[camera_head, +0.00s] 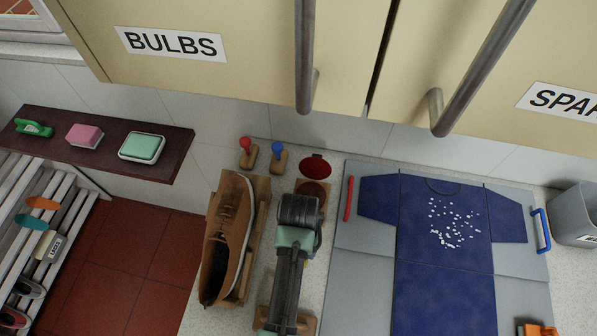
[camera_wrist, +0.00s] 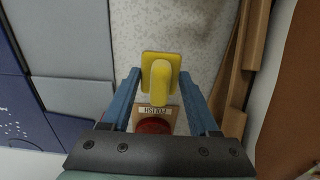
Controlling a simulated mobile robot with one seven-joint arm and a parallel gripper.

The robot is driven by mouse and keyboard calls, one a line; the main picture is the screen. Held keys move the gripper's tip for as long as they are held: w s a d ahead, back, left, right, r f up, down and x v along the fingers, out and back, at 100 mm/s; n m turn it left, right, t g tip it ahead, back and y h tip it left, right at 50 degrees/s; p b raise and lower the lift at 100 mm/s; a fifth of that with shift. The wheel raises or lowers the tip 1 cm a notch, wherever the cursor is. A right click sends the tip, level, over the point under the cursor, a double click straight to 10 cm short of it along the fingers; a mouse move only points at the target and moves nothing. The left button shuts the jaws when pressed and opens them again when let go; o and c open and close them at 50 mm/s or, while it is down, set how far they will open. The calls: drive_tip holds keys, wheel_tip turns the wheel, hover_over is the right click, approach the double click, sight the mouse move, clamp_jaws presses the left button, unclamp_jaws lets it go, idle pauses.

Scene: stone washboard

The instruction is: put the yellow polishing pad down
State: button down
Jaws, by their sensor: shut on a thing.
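The yellow polishing pad (camera_wrist: 161,76) shows in the wrist view, a square pad with a raised yellow handle. My gripper (camera_wrist: 160,82) has its two blue fingers on either side of the handle and is shut on it. The pad is over the speckled worktop, beside a wooden holder (camera_wrist: 168,112) labelled POLISH with a dark red round tin (camera_wrist: 153,126). I cannot tell whether the pad touches the worktop. In the head view my wrist hides the pad and fingertips; the tin (camera_head: 313,190) shows just behind it.
A brown shoe (camera_head: 227,236) on a wooden stand is close left of my arm. A grey folding board (camera_head: 362,254) with a blue shirt (camera_head: 442,235) lies right. Red- and blue-knobbed tools (camera_head: 248,153) stand behind. Cupboard handles (camera_head: 305,60) overhang the back. A grey bin (camera_head: 575,215) is far right.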

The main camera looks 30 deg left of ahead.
drive_tip(key=shift+f, duration=2.3)
drive_tip(key=shift+f, duration=0.1)
drive_tip(key=shift+c, duration=0.7)
unclamp_jaws()
wheel_tip(320, 180, up, 12)
drive_tip(key=shift+f, duration=0.15)
drive_tip(key=shift+r, duration=0.3)
